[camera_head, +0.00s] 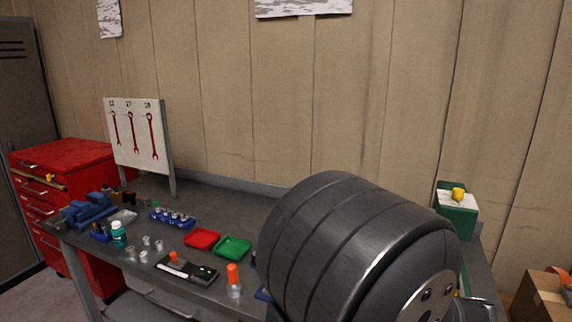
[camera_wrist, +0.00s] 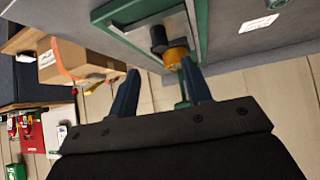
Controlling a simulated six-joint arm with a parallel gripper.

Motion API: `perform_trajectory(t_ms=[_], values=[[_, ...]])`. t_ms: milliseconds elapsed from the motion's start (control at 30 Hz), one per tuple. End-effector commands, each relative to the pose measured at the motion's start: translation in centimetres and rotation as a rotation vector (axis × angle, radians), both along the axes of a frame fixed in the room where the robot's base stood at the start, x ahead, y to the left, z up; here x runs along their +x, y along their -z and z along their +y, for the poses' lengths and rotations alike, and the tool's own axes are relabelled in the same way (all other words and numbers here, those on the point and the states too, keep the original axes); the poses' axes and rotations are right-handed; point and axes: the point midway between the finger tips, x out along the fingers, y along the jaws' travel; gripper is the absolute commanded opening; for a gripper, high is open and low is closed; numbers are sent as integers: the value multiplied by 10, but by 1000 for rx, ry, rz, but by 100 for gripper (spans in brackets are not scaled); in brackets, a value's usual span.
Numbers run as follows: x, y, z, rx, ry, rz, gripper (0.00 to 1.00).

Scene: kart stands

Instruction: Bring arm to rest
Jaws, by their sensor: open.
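My gripper (camera_wrist: 158,76) is in the wrist view with its two dark blue fingers apart. Nothing is held between them. Just beyond the fingertips is a yellow-orange cap-like piece (camera_wrist: 177,57) with a black round part (camera_wrist: 158,38) beside it, set at a green-framed box (camera_wrist: 202,35). Whether a finger touches the piece I cannot tell. In the head view my large dark arm link fills the lower right and my gripper is hidden. A green box (camera_head: 457,222) with a yellow piece (camera_head: 458,194) on its pale top stands right of the link.
The grey bench (camera_head: 233,206) holds a red tray (camera_head: 202,239), a green tray (camera_head: 233,247), a blue socket holder (camera_head: 172,218) and an orange-capped bottle (camera_head: 234,281). A wrench board (camera_head: 137,135) stands behind. A red cabinet (camera_head: 75,155) is left; a cardboard box (camera_head: 540,297) is right.

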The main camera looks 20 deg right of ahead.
Motion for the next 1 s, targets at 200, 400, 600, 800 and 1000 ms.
perform_trajectory(t_ms=[200,400,600,800,1000], values=[[14,23,-19,2,0,-1,45],[26,44,-35,2,-1,0,45],[37,63,-51,1,-1,0,45],[50,66,-64,-2,-3,1,45],[55,65,-69,-1,0,-1,45]])
